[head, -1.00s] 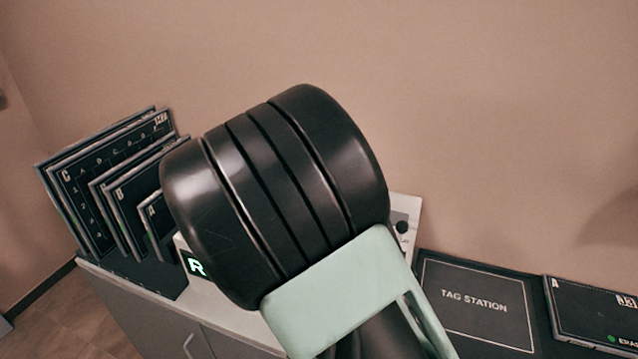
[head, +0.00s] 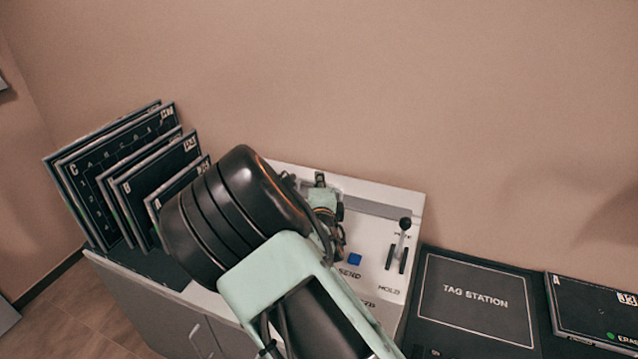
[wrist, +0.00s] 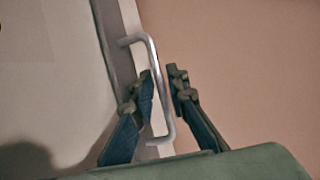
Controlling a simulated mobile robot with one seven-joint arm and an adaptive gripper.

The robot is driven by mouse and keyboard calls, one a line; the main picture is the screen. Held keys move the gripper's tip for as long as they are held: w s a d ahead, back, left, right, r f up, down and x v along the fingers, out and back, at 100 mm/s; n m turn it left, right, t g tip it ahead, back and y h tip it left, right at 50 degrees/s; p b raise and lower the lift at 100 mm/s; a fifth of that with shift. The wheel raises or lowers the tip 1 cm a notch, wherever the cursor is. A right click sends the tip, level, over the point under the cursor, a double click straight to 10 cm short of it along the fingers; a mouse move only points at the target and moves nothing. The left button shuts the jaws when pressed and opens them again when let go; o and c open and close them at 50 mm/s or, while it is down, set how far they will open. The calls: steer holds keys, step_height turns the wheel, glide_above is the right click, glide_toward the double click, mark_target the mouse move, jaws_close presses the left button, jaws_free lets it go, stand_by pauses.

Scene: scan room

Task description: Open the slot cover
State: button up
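The slot cover (head: 378,209) appears to be the grey strip along the back of the white console. In the wrist view the grey strip (wrist: 119,45) carries a bent metal handle (wrist: 155,62). My gripper (wrist: 165,85) is open, with one finger on each side of the handle's bar. The left finger is close to the bar or touching it; I cannot tell which. In the head view my gripper (head: 322,200) is over the back of the console, and my arm hides the console's left part and the handle.
The console has a blue SEND button (head: 355,259) and a black-knobbed lever (head: 402,232). Dark plates (head: 125,180) stand in a rack at left. A TAG STATION pad (head: 475,302) and a dark plate (head: 595,312) lie at right. The wall is close behind.

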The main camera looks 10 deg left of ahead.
jaws_close()
steer(key=shift+f, duration=0.1)
